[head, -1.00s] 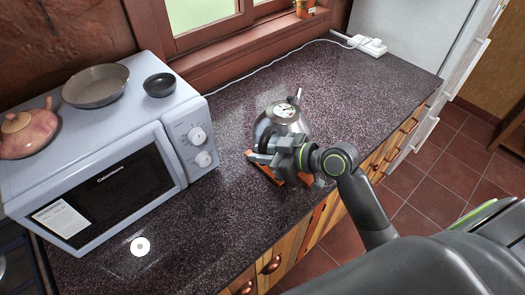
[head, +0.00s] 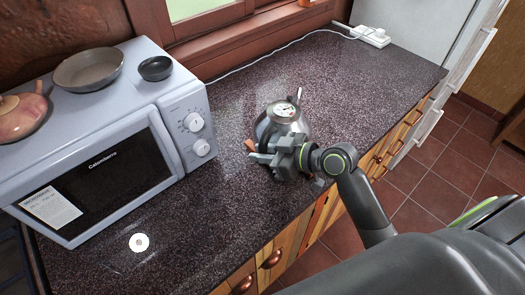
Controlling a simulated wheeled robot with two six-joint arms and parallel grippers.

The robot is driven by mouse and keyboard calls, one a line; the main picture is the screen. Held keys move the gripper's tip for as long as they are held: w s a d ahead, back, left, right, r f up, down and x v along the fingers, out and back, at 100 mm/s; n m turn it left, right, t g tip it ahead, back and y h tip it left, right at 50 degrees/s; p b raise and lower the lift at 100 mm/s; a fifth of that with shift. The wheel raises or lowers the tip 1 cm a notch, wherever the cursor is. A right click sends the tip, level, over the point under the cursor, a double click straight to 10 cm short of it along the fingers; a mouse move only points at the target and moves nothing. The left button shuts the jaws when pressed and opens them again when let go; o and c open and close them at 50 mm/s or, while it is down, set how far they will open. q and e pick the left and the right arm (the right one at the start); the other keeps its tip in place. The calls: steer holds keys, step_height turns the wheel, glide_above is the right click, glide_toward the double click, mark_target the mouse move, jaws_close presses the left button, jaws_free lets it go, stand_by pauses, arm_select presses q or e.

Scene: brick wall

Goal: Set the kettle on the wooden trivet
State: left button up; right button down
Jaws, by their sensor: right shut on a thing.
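The steel kettle (head: 283,117) is upright on or just above the dark counter, right of the microwave, with its spout toward the back. My right gripper (head: 272,155) is at the kettle's near side, shut on what seems to be its handle; the grip itself is partly hidden. A small orange-brown corner of the wooden trivet (head: 250,145) shows left of the kettle and gripper. The rest of the trivet is hidden behind them, so I cannot tell whether the kettle touches it. My left gripper is not in view.
A microwave (head: 105,165) stands at left with a pan (head: 88,70), a black bowl (head: 155,68) and a pinkish pot (head: 18,117) on top. A white power strip (head: 370,36) lies at the back right. The speckled counter (head: 345,95) is clear around the kettle.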

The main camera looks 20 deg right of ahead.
steer(key=shift+f+b, duration=0.4)
steer(key=shift+b, duration=0.05)
steer(key=c, duration=1.2)
jaws_free()
steer(key=shift+c, duration=0.2)
steer(key=shift+f, duration=0.2)
steer(key=v, duration=1.7)
steer(key=shift+r, duration=0.25)
steer(key=shift+s+d, duration=0.1)
steer(key=shift+d, duration=0.05)
